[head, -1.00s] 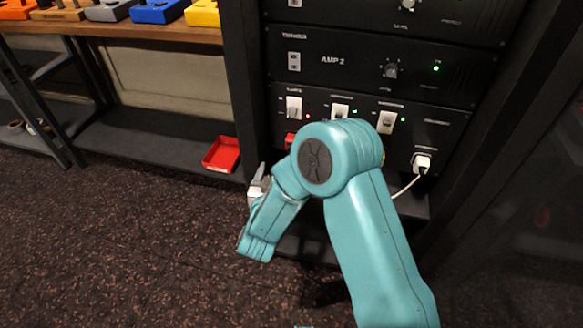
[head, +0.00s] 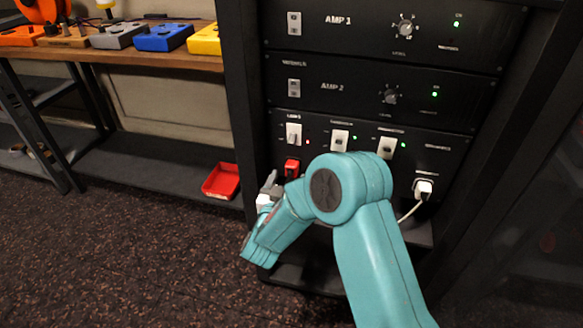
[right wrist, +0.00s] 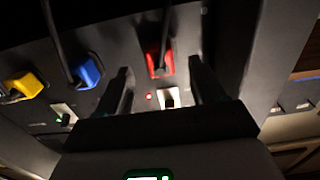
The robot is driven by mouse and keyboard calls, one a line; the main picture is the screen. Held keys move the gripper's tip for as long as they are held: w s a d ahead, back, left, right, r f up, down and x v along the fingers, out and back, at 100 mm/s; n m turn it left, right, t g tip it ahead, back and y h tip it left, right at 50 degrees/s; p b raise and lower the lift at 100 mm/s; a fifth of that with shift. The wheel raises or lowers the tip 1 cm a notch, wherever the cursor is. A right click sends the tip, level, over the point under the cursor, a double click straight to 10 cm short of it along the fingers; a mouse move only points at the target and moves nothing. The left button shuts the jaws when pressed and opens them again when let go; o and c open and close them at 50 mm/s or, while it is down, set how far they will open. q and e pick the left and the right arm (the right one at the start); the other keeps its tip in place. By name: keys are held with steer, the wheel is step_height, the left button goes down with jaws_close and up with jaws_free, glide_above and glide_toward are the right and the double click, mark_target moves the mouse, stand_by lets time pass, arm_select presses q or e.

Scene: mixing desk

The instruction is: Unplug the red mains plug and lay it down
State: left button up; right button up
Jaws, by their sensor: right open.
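The red mains plug (head: 291,167) sits in the power panel at the bottom left of the rack, under a white switch (head: 293,133) with a red light beside it. In the right wrist view the red plug (right wrist: 160,63) shows between and beyond the finger ends, with its dark cable running up the picture. My right gripper (head: 269,187) is just left of and below the plug in the head view. It is open and empty, its two fingers apart (right wrist: 160,72), and I see no contact. My left gripper is out of view.
A red tray (head: 208,187) lies empty on the low shelf left of the rack. A white plug (head: 423,188) sits at the panel's right. Blue (right wrist: 88,71) and yellow (right wrist: 27,84) plugs sit beside the red one. The rack's left post (head: 240,110) stands close to my gripper.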

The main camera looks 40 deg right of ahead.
mark_target(290, 173)
steer(key=shift+x, duration=1.8)
steer(key=shift+b, duration=0.5)
jaws_close()
steer(key=shift+v, duration=2.95)
